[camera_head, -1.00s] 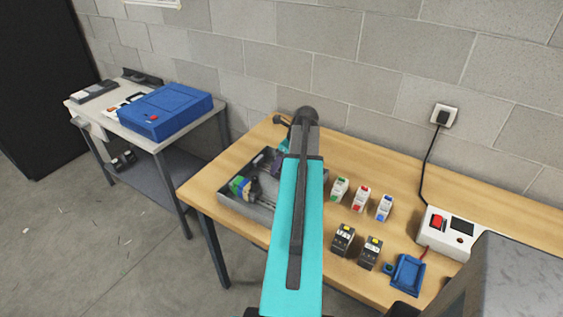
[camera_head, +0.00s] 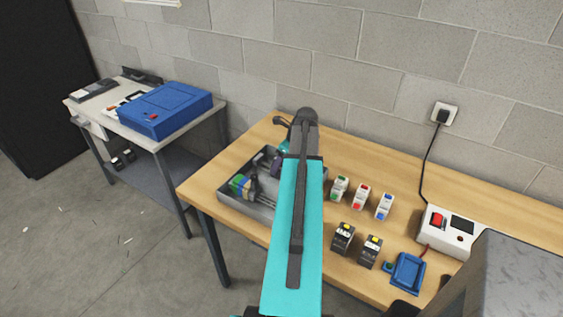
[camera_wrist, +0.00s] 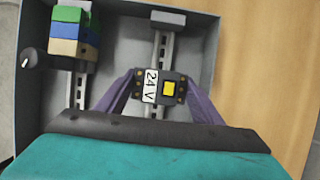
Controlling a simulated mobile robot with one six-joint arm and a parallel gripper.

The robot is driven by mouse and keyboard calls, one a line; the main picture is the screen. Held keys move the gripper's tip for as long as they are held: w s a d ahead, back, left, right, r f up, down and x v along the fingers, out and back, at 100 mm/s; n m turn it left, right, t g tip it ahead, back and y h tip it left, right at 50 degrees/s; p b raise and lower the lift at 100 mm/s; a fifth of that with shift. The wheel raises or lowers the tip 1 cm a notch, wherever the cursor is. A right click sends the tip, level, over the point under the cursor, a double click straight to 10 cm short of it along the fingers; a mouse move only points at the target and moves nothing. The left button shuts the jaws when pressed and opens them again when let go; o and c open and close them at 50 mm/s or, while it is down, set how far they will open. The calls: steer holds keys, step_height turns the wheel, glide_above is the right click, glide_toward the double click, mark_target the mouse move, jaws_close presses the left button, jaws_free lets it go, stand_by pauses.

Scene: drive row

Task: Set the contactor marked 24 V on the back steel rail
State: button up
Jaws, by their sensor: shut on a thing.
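The contactor marked 24 V (camera_wrist: 169,91) is a dark block with a white label and a yellow square. In the wrist view it sits between the purple fingers of my gripper (camera_wrist: 158,87), which is shut on it. It is in line with a slotted steel rail (camera_wrist: 159,48) inside the grey box (camera_wrist: 202,55). I cannot tell whether it touches the rail or hangs just above it. A second slotted rail (camera_wrist: 79,92) lies to the left, with green, blue and beige blocks (camera_wrist: 74,30) on it. In the head view my arm hides part of the box (camera_head: 238,202) and most of the gripper.
Right of the box stand small green, red and blue-marked modules (camera_head: 360,197) and two dark yellow-topped contactors (camera_head: 343,237). A blue tray (camera_head: 408,272) and a white device with a red switch (camera_head: 446,231) are farther right. A blue case (camera_head: 165,108) lies on the side table.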

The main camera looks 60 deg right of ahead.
steer(key=o, duration=1.4)
steer(key=shift+s+r, duration=0.1)
steer(key=shift+b+v, duration=1.6)
steer(key=shift+v, duration=5.15)
steer(key=shift+r, duration=0.15)
